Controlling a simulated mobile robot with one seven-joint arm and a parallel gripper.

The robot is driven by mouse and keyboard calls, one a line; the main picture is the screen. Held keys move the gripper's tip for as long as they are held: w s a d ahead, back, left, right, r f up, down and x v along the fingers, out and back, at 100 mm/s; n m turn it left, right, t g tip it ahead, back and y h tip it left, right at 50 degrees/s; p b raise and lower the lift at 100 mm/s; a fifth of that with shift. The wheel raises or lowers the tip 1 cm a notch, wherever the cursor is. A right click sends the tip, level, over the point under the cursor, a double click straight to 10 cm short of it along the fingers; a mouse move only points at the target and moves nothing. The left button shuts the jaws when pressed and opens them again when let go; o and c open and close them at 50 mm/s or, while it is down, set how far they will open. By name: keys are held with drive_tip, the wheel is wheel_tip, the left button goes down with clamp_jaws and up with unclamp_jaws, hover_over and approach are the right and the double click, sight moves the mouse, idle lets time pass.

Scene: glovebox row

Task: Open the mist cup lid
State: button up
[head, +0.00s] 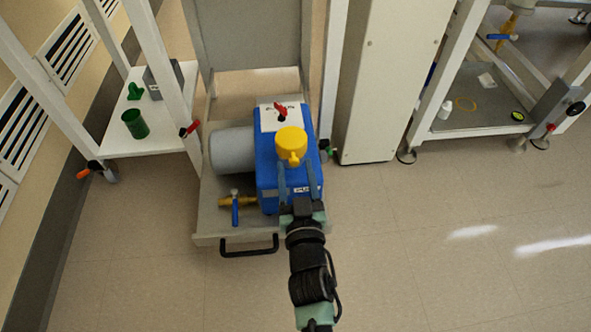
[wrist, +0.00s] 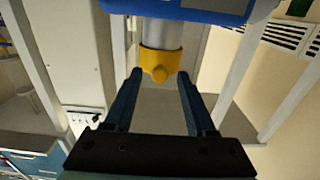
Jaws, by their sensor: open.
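A yellow cap (head: 291,143), which looks like the mist cup lid, tops the blue pump (head: 266,172) in the head view. It has a small tab on its near side. In the wrist view the lid (wrist: 159,66) sits at the end of a grey cylinder (wrist: 161,34), in line with the gap between my fingers. My gripper (head: 296,166) is open and empty, just on the near side of the lid. In the wrist view its fingertips (wrist: 159,76) spread wider than the lid. I see no contact, and the exact distance is unclear.
The pump stands on a grey cart (head: 214,222) with a black handle (head: 249,251). A red switch (head: 281,109) and a blue-handled valve (head: 235,208) are close by. A white cabinet (head: 390,80) stands right. The floor (head: 440,250) at the right front is clear.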

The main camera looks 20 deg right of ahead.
drive_tip(key=shift+w, duration=0.15)
clamp_jaws()
idle(1.4)
